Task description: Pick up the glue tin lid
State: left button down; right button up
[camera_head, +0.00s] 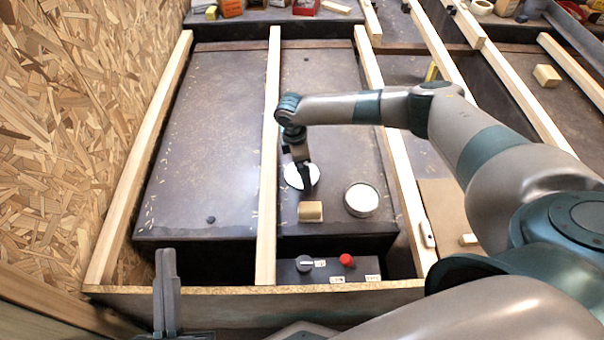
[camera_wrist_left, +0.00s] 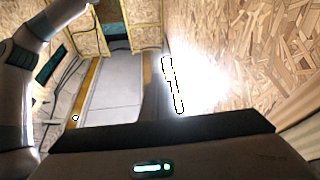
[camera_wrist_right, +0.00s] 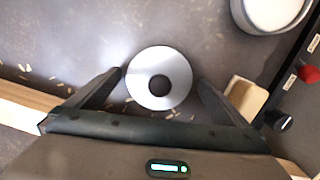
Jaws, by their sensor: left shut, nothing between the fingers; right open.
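The glue tin lid (camera_head: 291,179) is a flat white disc lying on the dark panel between two wooden strips. In the right wrist view the lid (camera_wrist_right: 142,92) is a pale disc with a dark round centre. My right gripper (camera_head: 304,178) points down over it, partly covering it in the head view. In the right wrist view the open fingers stand one on each side of the disc, with gaps to it; contact does not show. A round pale-topped tin (camera_head: 361,199) stands to the right. My left gripper (camera_head: 166,290) is shut and empty at the lower left.
A small wooden block (camera_head: 310,211) lies just in front of the lid. A control box with a red button (camera_head: 347,260) sits near the front edge. Long wooden strips (camera_head: 268,180) rise on both sides. The left panel (camera_head: 205,140) is mostly clear.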

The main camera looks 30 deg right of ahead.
jog(key=shift+c, duration=0.6)
jog(key=c, duration=0.9)
jog(key=shift+o, duration=0.2)
jog(key=shift+r, duration=0.4)
notch_tip(320, 180, up, 4)
jog(key=shift+f+p, duration=0.2)
jog(key=shift+p, duration=0.55)
pick_arm(q)
notch_tip(320, 180, down, 15)
jog(key=a+g+y+p, duration=0.3)
jog(key=g, duration=0.6)
jog(key=shift+w, duration=0.3)
pick_arm(e)
jog(key=s+d+r, duration=0.6)
jog(key=s+d, duration=0.1)
jog(key=s, duration=0.2)
jog(key=shift+r, duration=0.35)
pick_arm(q)
jog(key=shift+g, duration=0.3)
pick_arm(e)
jog(key=shift+s, duration=0.1)
